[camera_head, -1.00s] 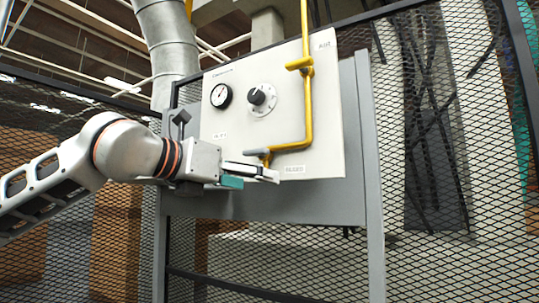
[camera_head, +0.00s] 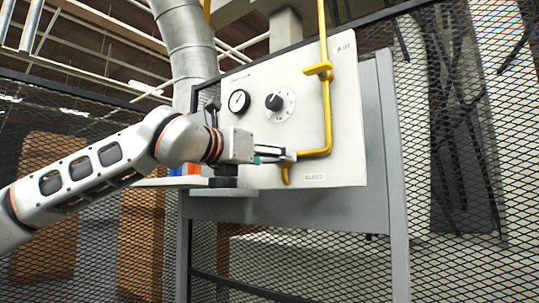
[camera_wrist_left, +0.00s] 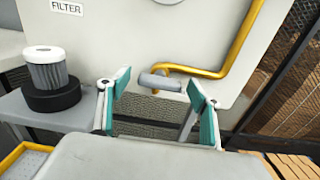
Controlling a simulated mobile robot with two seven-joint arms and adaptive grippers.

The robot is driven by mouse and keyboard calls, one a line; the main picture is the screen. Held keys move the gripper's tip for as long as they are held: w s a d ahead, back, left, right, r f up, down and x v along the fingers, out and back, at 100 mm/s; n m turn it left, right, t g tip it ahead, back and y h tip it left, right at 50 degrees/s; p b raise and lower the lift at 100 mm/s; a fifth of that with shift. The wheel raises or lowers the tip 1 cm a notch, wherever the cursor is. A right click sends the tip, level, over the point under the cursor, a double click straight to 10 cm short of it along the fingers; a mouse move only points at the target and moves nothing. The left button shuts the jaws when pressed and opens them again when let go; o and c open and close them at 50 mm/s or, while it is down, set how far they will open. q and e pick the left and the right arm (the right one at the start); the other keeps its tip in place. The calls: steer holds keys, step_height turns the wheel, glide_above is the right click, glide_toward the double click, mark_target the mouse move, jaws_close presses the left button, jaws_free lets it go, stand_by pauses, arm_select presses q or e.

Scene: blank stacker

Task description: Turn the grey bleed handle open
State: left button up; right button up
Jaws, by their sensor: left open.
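The grey bleed handle (camera_wrist_left: 160,81) is a short rounded bar at the lower end of the yellow pipe (camera_wrist_left: 232,50) in the left wrist view. My left gripper (camera_wrist_left: 158,79) is open, with one teal-padded finger on each side of the handle. I cannot tell whether either pad touches it. In the head view my left gripper (camera_head: 283,156) is at the lower left end of the yellow pipe (camera_head: 327,110), in front of the pale panel (camera_head: 345,170). The fingers largely hide the handle there. My right gripper is not in view.
The panel carries a gauge (camera_head: 239,101) and a black knob (camera_head: 273,102). A filter cylinder (camera_wrist_left: 48,72) in a black base stands on a grey shelf (camera_wrist_left: 70,115), left of my fingers. Mesh fencing (camera_head: 450,250) stands around the panel.

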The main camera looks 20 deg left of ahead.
arm_select(q)
steer(key=c, duration=1.1)
